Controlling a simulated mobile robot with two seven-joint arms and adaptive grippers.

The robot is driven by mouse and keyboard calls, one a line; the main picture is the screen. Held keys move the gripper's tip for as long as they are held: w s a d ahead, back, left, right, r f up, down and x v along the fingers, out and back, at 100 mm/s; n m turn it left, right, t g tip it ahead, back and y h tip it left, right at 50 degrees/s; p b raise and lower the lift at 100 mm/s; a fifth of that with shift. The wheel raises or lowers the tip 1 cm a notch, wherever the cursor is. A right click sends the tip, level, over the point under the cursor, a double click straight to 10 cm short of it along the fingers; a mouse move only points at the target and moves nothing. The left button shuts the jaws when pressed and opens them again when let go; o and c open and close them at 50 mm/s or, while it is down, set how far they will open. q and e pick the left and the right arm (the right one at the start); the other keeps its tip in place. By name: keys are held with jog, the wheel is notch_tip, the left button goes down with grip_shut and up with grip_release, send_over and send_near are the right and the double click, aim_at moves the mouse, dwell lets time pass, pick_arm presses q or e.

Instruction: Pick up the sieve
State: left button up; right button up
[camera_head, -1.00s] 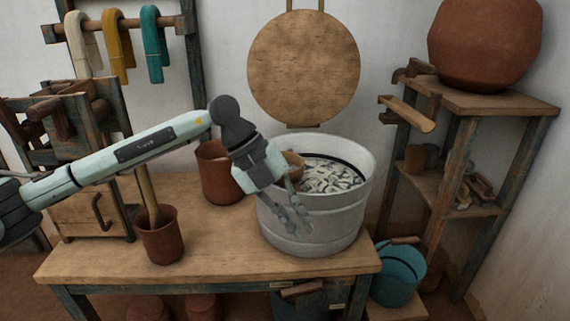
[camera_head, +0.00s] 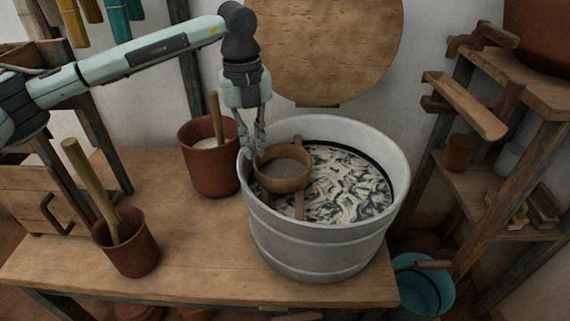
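The sieve (camera_head: 283,181) is a small round wooden-rimmed bowl with a greyish mesh inside. It sits at the left side of the large grey metal tub (camera_head: 315,247), over a wooden strip (camera_head: 299,206) that shows at both sides of it. The tub holds a black and cream marbled mass (camera_head: 345,185). My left gripper (camera_head: 252,152) points down at the tub's left rim, just left of the sieve. Its fingers are apart, with nothing seen between them. Whether a fingertip touches the sieve's rim I cannot tell. My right gripper is out of view.
A clay pot (camera_head: 208,170) with a stick stands close left of the tub. A smaller clay cup (camera_head: 130,255) with a stick stands at the table's front left. The wooden table (camera_head: 195,250) is clear between them. A shelf (camera_head: 480,190) and teal bucket (camera_head: 424,285) are at right.

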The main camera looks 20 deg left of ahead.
aim_at(257, 163)
pick_arm(q)
jog(key=f, duration=0.5)
jog(key=shift+w+p, duration=0.3)
jog(key=shift+f, duration=0.2)
jog(key=shift+w+f, duration=0.1)
jog(key=shift+f, duration=0.05)
grip_shut()
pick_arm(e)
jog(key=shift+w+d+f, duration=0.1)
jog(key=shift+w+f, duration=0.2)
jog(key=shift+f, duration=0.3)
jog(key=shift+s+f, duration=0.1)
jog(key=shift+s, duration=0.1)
